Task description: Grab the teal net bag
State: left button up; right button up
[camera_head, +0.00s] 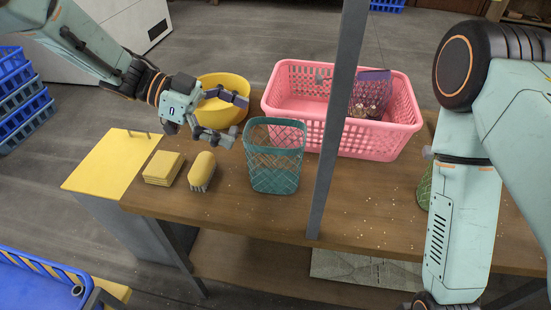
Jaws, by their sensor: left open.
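The teal net bag (275,181) stands upright and open-topped on the wooden table, near the middle of the view. Its mesh sides look empty. My left gripper (236,118) is open and empty, to the left of the bag's rim and above the table. Its fingers point right toward the bag, with a small visible gap between them and the rim. My right arm fills the right side of the view, but its gripper does not show.
A grey post (330,150) rises just right of the bag. A pink basket (390,140) behind holds a purple net bag (372,90). A yellow bowl (222,112) is behind my left gripper. A yellow brush (202,168) and yellow stack (163,168) lie left. Crumbs dot the table (365,215).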

aim_at(274, 135)
pick_arm(q)
jog(key=shift+s+d+f+b, duration=0.15)
jog(key=shift+s+d, duration=0.1)
jog(key=shift+d, duration=0.35)
jog(key=shift+s+d+f+b, duration=0.15)
jog(key=shift+s+d, duration=0.1)
jog(key=shift+d, duration=0.35)
jog(key=b+x, duration=0.1)
jog(key=x, duration=0.4)
jog(key=shift+w, duration=0.15)
jog(key=shift+d+b, duration=0.25)
jog(key=shift+b, duration=0.05)
jog(key=shift+a, duration=0.1)
jog(key=shift+c, duration=0.2)
jog(key=c, duration=1.1)
